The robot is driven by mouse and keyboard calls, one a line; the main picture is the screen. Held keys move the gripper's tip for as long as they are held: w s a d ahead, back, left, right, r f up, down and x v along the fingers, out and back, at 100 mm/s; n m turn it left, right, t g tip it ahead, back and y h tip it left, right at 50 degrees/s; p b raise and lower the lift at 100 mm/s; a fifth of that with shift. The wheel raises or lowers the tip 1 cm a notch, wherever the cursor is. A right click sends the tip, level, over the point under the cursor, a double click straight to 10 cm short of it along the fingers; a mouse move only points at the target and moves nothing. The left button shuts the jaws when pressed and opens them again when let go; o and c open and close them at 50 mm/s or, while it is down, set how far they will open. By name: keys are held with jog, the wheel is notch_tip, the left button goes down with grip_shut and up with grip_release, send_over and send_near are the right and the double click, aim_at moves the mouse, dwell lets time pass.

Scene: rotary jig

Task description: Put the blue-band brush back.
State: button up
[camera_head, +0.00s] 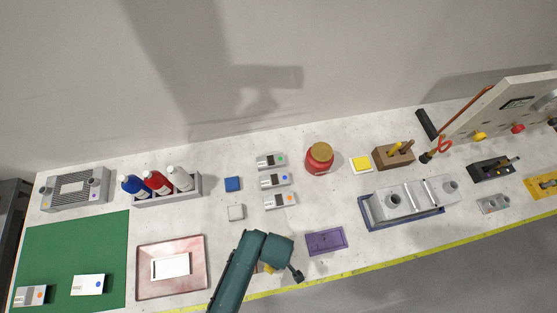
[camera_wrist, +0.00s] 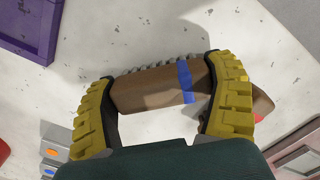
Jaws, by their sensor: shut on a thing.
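The brush (camera_wrist: 150,92) has a brown wooden body, a blue band (camera_wrist: 187,82) and pale bristles along its upper edge in the wrist view. My gripper (camera_wrist: 163,76) is shut on it, with one yellow ribbed finger at each end of the held length. The brush lies across the fingers, and its right end passes behind the right finger, where a bit of red shows. In the head view, my teal arm hides most of the gripper and brush; only a little yellow (camera_head: 269,268) shows. I cannot tell its exact height above the bench.
A purple tray (camera_head: 326,241) lies right of my arm, a pink-rimmed tray (camera_head: 150,290) left. Small labelled boxes (camera_head: 280,201) and a red jar (camera_head: 319,158) stand behind. A brown block (camera_head: 380,158) holding yellow-handled tools and a grey fixture (camera_head: 413,201) are further right.

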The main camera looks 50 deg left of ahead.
jog(key=shift+f, duration=0.1)
jog(key=o, duration=0.8)
jog(key=shift+o, duration=0.2)
